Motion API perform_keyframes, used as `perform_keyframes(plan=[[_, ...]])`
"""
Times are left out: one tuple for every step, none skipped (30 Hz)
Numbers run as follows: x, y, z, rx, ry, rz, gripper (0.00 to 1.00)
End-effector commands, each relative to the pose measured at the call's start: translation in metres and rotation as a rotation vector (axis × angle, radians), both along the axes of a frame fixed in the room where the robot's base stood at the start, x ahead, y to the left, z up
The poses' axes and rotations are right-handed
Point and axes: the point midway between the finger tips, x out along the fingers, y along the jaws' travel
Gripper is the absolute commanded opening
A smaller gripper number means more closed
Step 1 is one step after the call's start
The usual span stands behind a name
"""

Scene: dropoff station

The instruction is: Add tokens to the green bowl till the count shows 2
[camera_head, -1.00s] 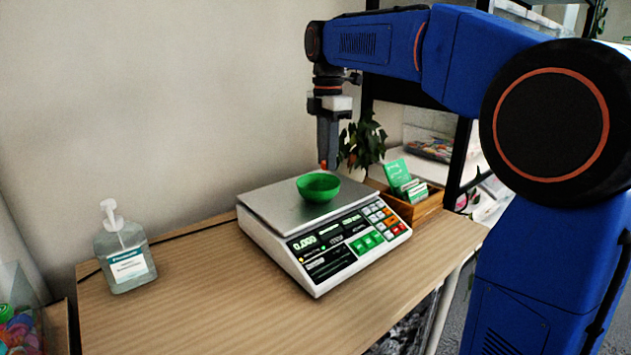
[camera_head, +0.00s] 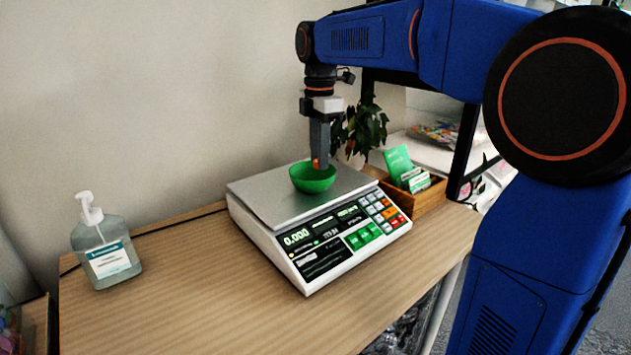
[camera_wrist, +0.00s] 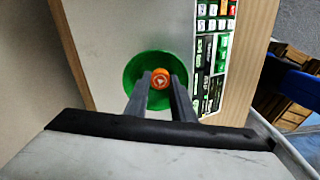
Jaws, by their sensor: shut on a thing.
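The green bowl (camera_head: 314,182) stands on the steel pan of the counting scale (camera_head: 262,212). The scale's display (camera_head: 297,238) appears to read 0.000 at left; the other readouts are too small to make out. My gripper (camera_head: 317,163) points down over the bowl, its fingertips at about rim height. It is shut on an orange token (camera_wrist: 160,78), which shows between the fingertips in the wrist view, with the green bowl (camera_wrist: 135,70) beneath. No other token shows in the visible part of the bowl, though the fingers hide some of it.
A sanitizer bottle (camera_head: 104,243) stands on the wooden table (camera_head: 180,310) at left. A wooden box with cards (camera_head: 418,203) and a plant (camera_head: 362,132) stand right of and behind the scale. A bin of colourful pieces (camera_head: 12,330) is cut off at lower left.

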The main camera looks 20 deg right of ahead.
Motion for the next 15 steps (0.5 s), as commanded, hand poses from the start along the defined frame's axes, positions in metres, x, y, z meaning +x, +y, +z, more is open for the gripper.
perform_keyframes(plan=[[-0.0002,0.0000,-0.0026,0.000,0.000,0.000,0.02],[-0.0001,0.0000,-0.0037,0.000,0.000,0.000,0.02],[-0.0001,0.0000,-0.0048,0.000,0.000,0.000,0.02],[-0.0001,0.0000,-0.0054,0.000,0.000,0.000,0.02],[-0.0001,0.0000,-0.0058,0.000,0.000,0.000,0.02],[-0.0001,0.0000,-0.0061,0.000,0.000,0.000,0.02],[-0.0001,0.0000,-0.0062,0.000,0.000,0.000,0.02],[0.0000,0.0000,-0.0063,0.000,0.000,0.000,0.02],[0.0000,0.0000,-0.0063,0.000,0.000,0.000,0.02],[0.0000,0.0000,-0.0063,0.000,0.000,0.000,0.02],[0.0000,0.0000,-0.0063,0.000,0.000,0.000,0.02],[0.0000,0.0000,-0.0062,0.000,0.000,0.000,0.02],[0.0000,0.0000,-0.0062,0.000,0.000,0.000,0.25],[0.0000,0.0000,-0.0062,0.000,0.000,0.000,0.32],[0.0000,0.0000,-0.0062,0.000,0.000,0.000,0.42]])
